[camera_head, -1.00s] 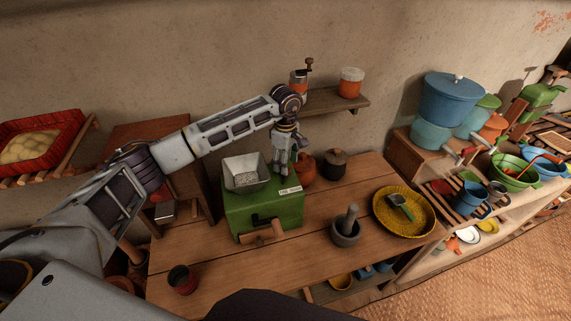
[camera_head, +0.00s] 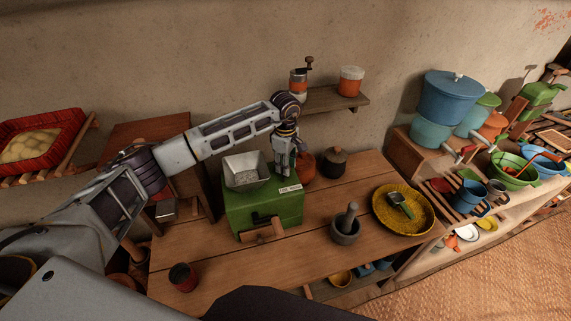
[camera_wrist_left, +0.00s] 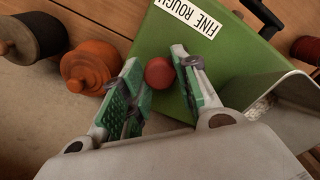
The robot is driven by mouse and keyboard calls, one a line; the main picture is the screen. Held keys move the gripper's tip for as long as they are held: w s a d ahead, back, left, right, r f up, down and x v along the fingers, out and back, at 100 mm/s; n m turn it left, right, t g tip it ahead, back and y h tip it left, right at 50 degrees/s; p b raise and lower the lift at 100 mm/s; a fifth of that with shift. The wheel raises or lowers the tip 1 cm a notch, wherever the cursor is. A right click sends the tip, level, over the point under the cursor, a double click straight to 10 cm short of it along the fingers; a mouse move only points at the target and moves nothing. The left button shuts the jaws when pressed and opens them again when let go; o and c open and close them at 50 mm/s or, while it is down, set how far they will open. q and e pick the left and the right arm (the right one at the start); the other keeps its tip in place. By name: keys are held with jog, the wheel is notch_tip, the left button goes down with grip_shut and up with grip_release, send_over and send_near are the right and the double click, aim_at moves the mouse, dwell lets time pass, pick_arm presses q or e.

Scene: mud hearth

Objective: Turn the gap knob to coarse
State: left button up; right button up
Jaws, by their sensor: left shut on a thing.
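The green mill (camera_head: 262,208) stands on the wooden table with a metal hopper (camera_head: 246,172) on top. In the left wrist view the round red gap knob (camera_wrist_left: 159,73) sits on the mill's green top, next to a white label (camera_wrist_left: 193,15) reading FINE ROUGH. My left gripper (camera_head: 282,174) points down at the mill's back right. The knob is hidden by the gripper in the head view. I cannot read the knob's setting. My right gripper is not in view.
The hopper's wall is close beside the fingers. A red-orange pot (camera_head: 305,165) and a dark lidded pot (camera_head: 333,163) stand behind right. The table's front middle is clear.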

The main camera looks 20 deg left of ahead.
pick_arm(q)
jog(key=shift+n, duration=0.3)
jog(key=shift+n+b, duration=1)
jog(key=n+b, duration=0.1)
jog(key=n, duration=0.1)
jog(key=shift+n+b, duration=0.3)
jog(key=shift+n, duration=0.1)
jog(key=n+b, duration=0.1)
jog(key=n, duration=0.2)
jog(key=shift+n+b, duration=0.3)
jog(key=shift+b, duration=0.05)
jog(key=shift+n+b, duration=0.45)
jog(key=shift+n, duration=1.05)
jog(key=o, duration=1)
jog(key=shift+r, duration=0.2)
